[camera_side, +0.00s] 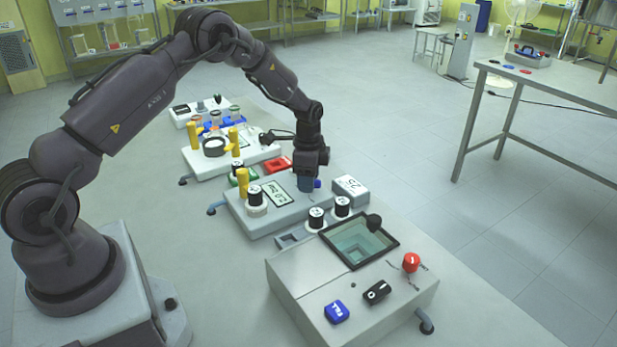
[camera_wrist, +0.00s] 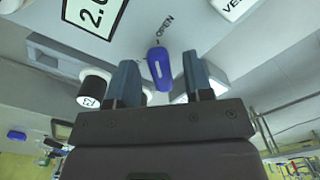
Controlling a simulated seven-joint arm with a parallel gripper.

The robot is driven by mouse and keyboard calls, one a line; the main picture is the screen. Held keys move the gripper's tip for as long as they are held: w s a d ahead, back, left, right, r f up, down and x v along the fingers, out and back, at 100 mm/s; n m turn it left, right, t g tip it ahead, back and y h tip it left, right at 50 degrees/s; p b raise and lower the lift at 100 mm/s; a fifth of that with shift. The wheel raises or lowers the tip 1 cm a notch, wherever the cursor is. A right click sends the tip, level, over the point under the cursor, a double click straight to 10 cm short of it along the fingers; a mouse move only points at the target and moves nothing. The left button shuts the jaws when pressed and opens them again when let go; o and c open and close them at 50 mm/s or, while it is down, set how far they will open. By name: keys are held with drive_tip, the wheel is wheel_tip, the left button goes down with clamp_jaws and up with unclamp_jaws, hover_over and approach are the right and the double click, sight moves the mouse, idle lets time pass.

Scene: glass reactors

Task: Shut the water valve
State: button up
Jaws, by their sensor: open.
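A small blue valve handle (camera_wrist: 158,66) with a white line on it sits on the grey panel in the wrist view. Its upper end lies close to the printed word OPEN. In the side view only a bit of the blue handle (camera_side: 317,184) shows beside my gripper (camera_side: 307,186), on the far right part of the middle console (camera_side: 285,212). My gripper (camera_wrist: 160,78) is open, with one finger on each side of the handle. Gaps show between the fingers and the handle, and I see no contact. Whether the handle is the water valve is not readable.
A white box (camera_side: 350,189) stands right of my gripper. The front console (camera_side: 300,290) has a glass-walled basin, a red knob (camera_side: 411,262) and a blue button (camera_side: 336,311).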

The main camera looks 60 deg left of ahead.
clamp_jaws()
drive_tip(key=shift+n, duration=0.4)
drive_tip(key=n, duration=0.3)
drive_tip(key=shift+d+n, duration=0.1)
drive_tip(key=shift+n, duration=0.2)
drive_tip(key=n, duration=0.4)
drive_tip(key=shift+s+d+n, duration=0.1)
drive_tip(key=shift+n, duration=0.2)
drive_tip(key=n, duration=0.4)
drive_tip(key=shift+d+n, duration=0.1)
drive_tip(key=shift+n, duration=0.2)
drive_tip(key=n, duration=0.4)
drive_tip(key=shift+d, duration=0.1)
drive_tip(key=shift+n, duration=0.3)
